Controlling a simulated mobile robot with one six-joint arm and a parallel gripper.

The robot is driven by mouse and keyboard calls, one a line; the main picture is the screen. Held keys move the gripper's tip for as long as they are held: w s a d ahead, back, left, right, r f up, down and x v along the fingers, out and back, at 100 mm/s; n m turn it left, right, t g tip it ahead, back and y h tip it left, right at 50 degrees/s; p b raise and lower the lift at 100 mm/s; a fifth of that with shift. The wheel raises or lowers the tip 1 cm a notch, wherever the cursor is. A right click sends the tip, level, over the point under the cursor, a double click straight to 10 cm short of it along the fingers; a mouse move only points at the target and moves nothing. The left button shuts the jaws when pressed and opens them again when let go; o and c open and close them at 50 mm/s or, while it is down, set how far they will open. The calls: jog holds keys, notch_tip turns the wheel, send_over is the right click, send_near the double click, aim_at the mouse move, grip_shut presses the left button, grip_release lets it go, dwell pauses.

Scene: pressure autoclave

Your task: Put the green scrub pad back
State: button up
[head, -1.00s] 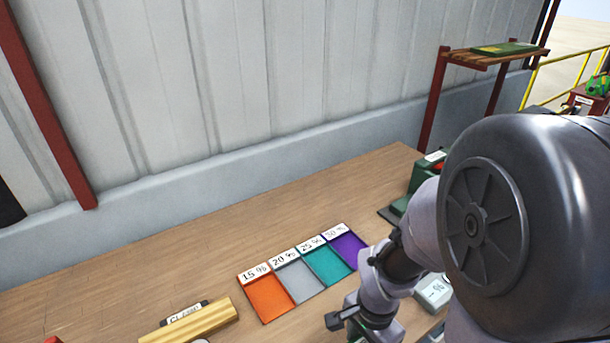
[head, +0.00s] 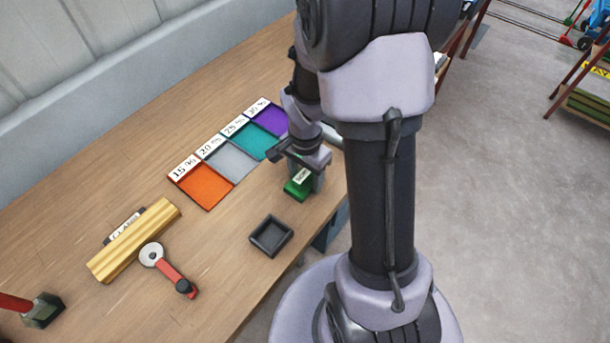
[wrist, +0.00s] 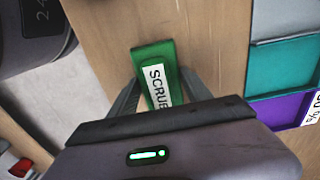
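The green scrub pad (head: 297,188) is a small green block with a white label, near the front edge of the workbench. My gripper (head: 304,176) points down at it. In the wrist view the pad (wrist: 153,50) lies between my two fingers (wrist: 160,82), which appear to touch its sides; the label reads "SCRUB". The gripper looks shut on it. I cannot tell whether the pad is clear of the bench. A small empty black tray (head: 256,248) sits on the bench to the left of and nearer than the pad.
Orange (head: 201,188), grey (head: 231,164), teal (head: 251,143) and purple (head: 269,121) labelled panels lie behind the pad. A wooden block (head: 133,243) and a red-handled tool (head: 171,271) lie to the left. Bare bench surrounds the tray; its front edge is close.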

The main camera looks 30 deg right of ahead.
jog(key=shift+o, duration=1.4)
jog(key=shift+r+p, duration=0.35)
notch_tip(320, 180, up, 12)
jog(key=f+p, duration=0.1)
jog(key=p, duration=0.4)
notch_tip(320, 180, up, 5)
jog(key=n+t, duration=0.1)
send_over(305, 172)
jog(key=a, duration=0.2)
jog(key=s+a+r+n+t+y, duration=0.2)
jog(key=s+a+r+n+t, duration=0.2)
jog(key=s+a+r+n, duration=0.4)
jog(key=s+a+r, duration=0.3)
jog(key=a+r, duration=0.1)
jog(key=a, duration=0.1)
jog(key=shift+s+n+t, duration=0.3)
jog(key=shift+t, duration=0.1)
